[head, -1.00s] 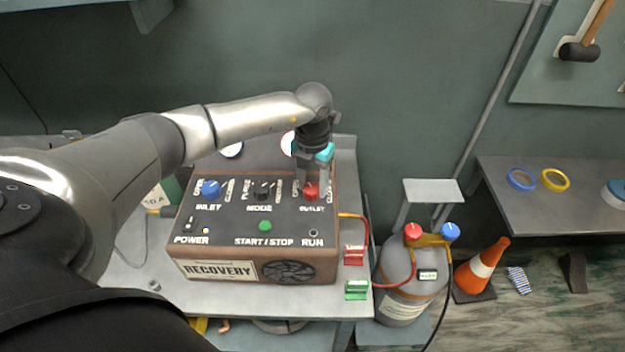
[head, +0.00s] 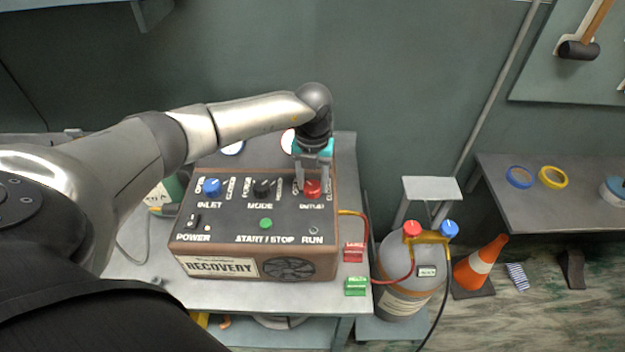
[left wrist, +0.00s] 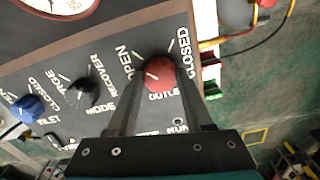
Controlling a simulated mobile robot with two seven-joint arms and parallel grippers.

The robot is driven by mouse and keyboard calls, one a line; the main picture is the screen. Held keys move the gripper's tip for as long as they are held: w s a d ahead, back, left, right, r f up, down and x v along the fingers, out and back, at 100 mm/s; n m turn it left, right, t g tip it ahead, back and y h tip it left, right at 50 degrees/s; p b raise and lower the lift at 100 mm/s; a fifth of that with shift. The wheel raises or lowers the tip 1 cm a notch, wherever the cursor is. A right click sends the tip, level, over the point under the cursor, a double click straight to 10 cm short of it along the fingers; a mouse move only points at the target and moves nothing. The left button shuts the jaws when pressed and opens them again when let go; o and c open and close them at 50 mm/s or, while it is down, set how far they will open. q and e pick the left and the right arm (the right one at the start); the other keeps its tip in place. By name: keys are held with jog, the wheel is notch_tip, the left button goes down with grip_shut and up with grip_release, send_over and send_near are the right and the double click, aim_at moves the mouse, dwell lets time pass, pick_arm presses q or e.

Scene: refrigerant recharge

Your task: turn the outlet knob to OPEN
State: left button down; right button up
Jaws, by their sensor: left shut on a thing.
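The red outlet knob (head: 313,190) sits at the right of the recovery unit's dark top panel (head: 235,215). My left gripper (head: 312,182) reaches down from above, shut on the knob. In the left wrist view, the red knob (left wrist: 161,73) lies between the two fingers of the left gripper (left wrist: 160,85). The OPEN label (left wrist: 122,60) is left of the knob and the CLOSED label (left wrist: 184,55) right. The knob's short white mark lies on its left part, toward the OPEN side; its exact angle is hard to tell. My right gripper is not in view.
The blue inlet knob (head: 211,187) and black mode knob (head: 262,188) stand left on the same panel. A grey tank (head: 400,285) with red and blue valves stands right of the bench. Hoses run between unit and tank.

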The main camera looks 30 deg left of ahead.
aim_at(312, 186)
pick_arm(q)
jog(key=shift+c, duration=1.5)
grip_release()
jog(key=shift+r, duration=0.1)
notch_tip(312, 186, up, 15)
jog(key=shift+b, duration=0.45)
jog(key=shift+s, duration=0.1)
